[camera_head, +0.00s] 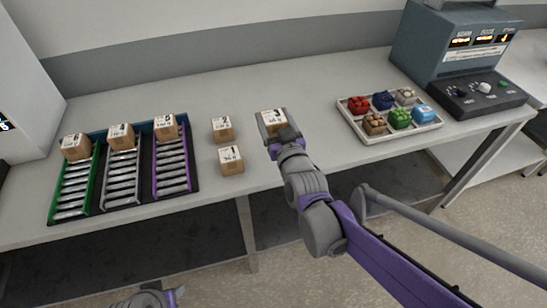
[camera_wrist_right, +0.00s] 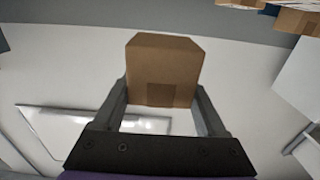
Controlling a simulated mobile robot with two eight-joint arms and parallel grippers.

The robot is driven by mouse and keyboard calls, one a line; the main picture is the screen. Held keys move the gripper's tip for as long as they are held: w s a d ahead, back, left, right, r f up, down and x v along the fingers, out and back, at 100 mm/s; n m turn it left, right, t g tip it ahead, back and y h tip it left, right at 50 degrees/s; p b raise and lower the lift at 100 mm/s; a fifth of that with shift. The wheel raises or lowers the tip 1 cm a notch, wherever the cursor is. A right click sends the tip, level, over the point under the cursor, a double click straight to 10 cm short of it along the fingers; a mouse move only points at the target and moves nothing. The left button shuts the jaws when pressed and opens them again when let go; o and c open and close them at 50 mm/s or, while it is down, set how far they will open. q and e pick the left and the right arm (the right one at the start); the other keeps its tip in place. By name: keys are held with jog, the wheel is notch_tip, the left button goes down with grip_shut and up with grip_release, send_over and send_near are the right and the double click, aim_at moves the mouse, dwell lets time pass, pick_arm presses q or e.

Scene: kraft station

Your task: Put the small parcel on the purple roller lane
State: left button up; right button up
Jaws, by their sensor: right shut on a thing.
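A small brown parcel (camera_head: 271,119) with a white label sits between the fingers of my right gripper (camera_head: 280,132). In the right wrist view the parcel (camera_wrist_right: 163,65) stands between both fingers (camera_wrist_right: 163,92), which close on its sides. I cannot tell whether it is clear of the table. The purple roller lane (camera_head: 156,170) is the rightmost of three lanes, left of my right gripper; a parcel (camera_head: 166,126) sits at its far end. A grey part of my left arm (camera_head: 150,299) shows at the bottom edge; its fingers cannot be made out.
Two more parcels (camera_head: 222,129) (camera_head: 231,159) stand on the table (camera_head: 330,85) between the lanes and my right gripper. The green lane (camera_head: 73,190) and the grey lane (camera_head: 121,178) each hold a parcel at the far end. A tray of coloured items (camera_head: 385,136) and a machine (camera_head: 455,50) are at right.

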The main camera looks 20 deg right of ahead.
notch_tip(320, 180, down, 10)
jog(key=shift+r+b, duration=0.15)
jog(key=shift+b, duration=1)
jog(key=shift+f, duration=0.2)
jog(key=o, duration=1.3)
jog(key=shift+s, duration=0.15)
